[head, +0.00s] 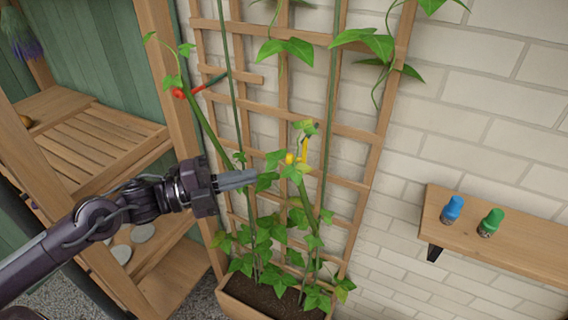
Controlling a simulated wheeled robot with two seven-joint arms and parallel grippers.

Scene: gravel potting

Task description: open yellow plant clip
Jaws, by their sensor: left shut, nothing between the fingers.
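A yellow plant clip (303,152) sits on the right-hand plant stem in front of the wooden trellis (262,76), partly among leaves. Its long part points upward, and I cannot tell whether its jaws are apart. A red plant clip (180,93) is higher up on the left stem. My left gripper (254,176) comes in from the left with its fingers together and empty. Its tips end at the leaves, a little left of and below the yellow clip. I cannot tell whether they touch the leaves. My right gripper is not in view.
The planter (256,302) with soil and climbing plants stands below the trellis. A wooden shelf unit (160,130) stands at the left. Bare brick wall lies between trellis and shelf.

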